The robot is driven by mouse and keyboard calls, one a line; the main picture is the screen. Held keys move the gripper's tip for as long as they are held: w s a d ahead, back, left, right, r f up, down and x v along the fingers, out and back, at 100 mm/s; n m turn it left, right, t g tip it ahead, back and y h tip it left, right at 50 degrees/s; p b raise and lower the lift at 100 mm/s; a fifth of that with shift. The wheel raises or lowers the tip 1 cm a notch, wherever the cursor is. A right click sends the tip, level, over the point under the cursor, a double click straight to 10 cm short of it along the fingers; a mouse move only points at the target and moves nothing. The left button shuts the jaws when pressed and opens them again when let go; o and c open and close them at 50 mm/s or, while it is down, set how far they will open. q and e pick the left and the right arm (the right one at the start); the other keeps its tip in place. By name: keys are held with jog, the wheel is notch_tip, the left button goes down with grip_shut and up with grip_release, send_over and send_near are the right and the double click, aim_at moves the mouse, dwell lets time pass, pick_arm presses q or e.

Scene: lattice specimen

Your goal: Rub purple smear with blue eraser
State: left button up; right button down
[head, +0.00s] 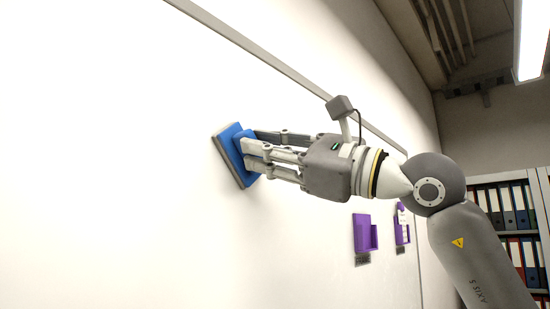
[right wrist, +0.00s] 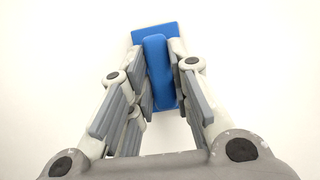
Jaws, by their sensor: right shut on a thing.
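A blue eraser (head: 231,150) with a grey pad is at the white board (head: 130,170) in the head view, its pad side toward the board. It seems to be at or very near the surface; I cannot tell for sure whether it touches. My right gripper (head: 250,149) is shut on the eraser's raised blue grip. In the right wrist view the eraser (right wrist: 140,33) sits between the fingers of the right gripper (right wrist: 163,75). No purple smear shows in either view; the eraser and gripper hide part of the board. My left gripper is not in view.
Two purple holders (head: 361,232) (head: 401,230) are mounted on the board below and right of my right gripper. A grey frame edge (head: 270,75) runs along the board's top. Shelves with binders (head: 508,215) stand at the far right. The board left of the eraser is clear.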

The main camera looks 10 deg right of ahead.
jog(key=shift+s+a, duration=0.6)
jog(key=shift+a, duration=0.35)
jog(key=shift+s+a+f+b, duration=0.1)
jog(key=shift+s+a+b, duration=0.35)
jog(key=shift+b, duration=0.2)
jog(key=shift+s+a+b, duration=0.4)
jog(key=shift+s+a, duration=0.2)
jog(key=shift+a, duration=0.35)
jog(key=shift+s+a+b, duration=0.35)
jog(key=shift+a+b, duration=0.05)
jog(key=shift+a, duration=0.05)
jog(key=s+a+b, duration=0.1)
jog(key=a, duration=0.1)
jog(key=s+a+b, duration=0.1)
jog(key=s+a, duration=0.1)
jog(key=shift+s+a, duration=0.15)
jog(key=shift+a, duration=0.15)
jog(key=shift+d, duration=0.15)
